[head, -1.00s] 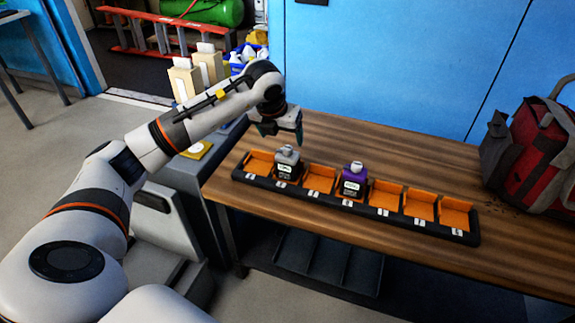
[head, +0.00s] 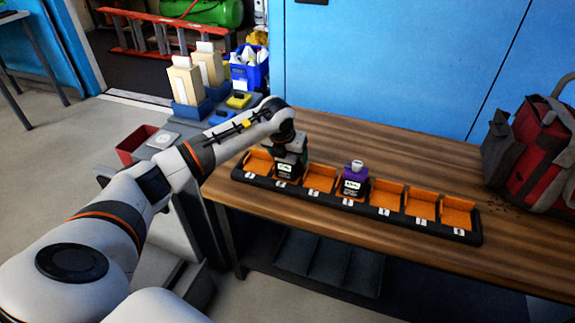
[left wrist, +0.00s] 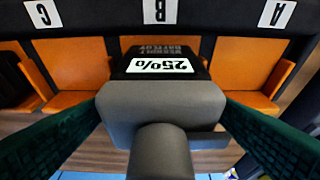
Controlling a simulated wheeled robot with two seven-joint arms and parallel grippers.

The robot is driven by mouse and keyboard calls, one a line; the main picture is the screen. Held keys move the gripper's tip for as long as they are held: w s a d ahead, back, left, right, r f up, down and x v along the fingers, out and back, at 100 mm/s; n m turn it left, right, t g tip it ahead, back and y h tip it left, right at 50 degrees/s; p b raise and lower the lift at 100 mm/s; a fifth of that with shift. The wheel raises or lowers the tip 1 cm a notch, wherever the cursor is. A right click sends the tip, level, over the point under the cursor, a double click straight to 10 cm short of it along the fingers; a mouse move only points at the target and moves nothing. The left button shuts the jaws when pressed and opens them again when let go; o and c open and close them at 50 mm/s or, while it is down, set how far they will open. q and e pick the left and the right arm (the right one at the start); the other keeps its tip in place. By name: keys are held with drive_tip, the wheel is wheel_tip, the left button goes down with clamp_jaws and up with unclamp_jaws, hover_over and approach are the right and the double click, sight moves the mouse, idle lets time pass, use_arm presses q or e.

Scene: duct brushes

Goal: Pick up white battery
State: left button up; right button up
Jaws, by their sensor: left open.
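A battery with a light grey top, the nearest match to the white one, stands upright in an orange slot of the black rack (head: 455,235). Its dark body (head: 286,171) shows below my gripper in the head view, where its top is hidden. In the left wrist view the battery (left wrist: 160,100) shows a grey top and post and a "25%" label, by the slot marked B. My left gripper (head: 289,156) is open over it. In the left wrist view its green fingers (left wrist: 162,112) stand on either side of the battery, with no clear grip.
A purple battery (head: 354,182) stands two slots to the right; the other slots are empty. A red and grey bag (head: 535,150) sits at the table's right. The wooden table (head: 400,150) is clear behind the rack.

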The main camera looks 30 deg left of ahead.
use_arm(q)
drive_tip(key=c, duration=1.2)
drive_tip(key=shift+r, duration=0.15)
drive_tip(key=shift+c, duration=0.6)
